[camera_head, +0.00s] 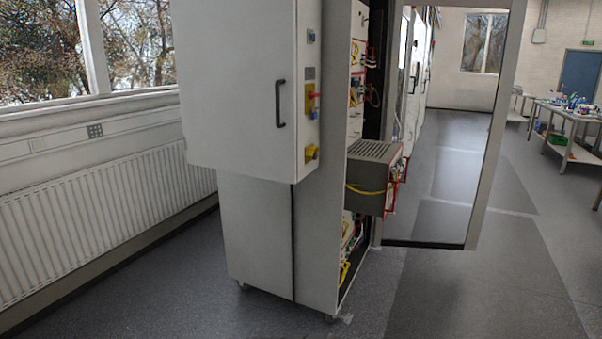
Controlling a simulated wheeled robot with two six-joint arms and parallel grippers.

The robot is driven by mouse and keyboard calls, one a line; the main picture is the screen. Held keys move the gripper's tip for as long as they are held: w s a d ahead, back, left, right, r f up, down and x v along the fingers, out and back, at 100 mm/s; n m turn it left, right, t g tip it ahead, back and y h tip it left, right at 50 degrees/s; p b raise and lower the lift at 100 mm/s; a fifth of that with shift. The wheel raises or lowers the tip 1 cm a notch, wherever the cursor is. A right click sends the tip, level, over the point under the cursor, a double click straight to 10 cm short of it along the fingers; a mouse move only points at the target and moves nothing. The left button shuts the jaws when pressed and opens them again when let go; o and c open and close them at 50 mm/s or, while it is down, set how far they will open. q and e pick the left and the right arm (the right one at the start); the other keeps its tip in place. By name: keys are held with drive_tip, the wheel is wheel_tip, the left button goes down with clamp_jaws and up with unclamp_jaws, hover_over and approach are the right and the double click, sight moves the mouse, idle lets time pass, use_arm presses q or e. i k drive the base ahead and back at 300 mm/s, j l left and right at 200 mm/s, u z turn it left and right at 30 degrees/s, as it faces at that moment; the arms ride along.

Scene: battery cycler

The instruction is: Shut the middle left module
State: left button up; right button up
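A grey metal module (373,176) with a slotted top sticks out of the open front of a tall white cabinet (262,240), at about mid height. It is seen from the side. Its front, with red handles or trim (393,188), faces right. A yellow cable (366,190) runs along its side. Other modules with yellow and red cables sit inside the cabinet above and below it. I cannot tell which column it belongs to. Neither of my grippers is in view.
A glass door (492,130) with a pale frame stands open right of the module. A white box with a black handle (280,103) juts from the cabinet's left side. A radiator (90,210) lines the left wall. Open floor (480,290) lies at right; tables (570,118) stand far back.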

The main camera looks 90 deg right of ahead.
sight(369, 163)
drive_tip(key=j+z, duration=0.15)
drive_tip(key=z, duration=1.65)
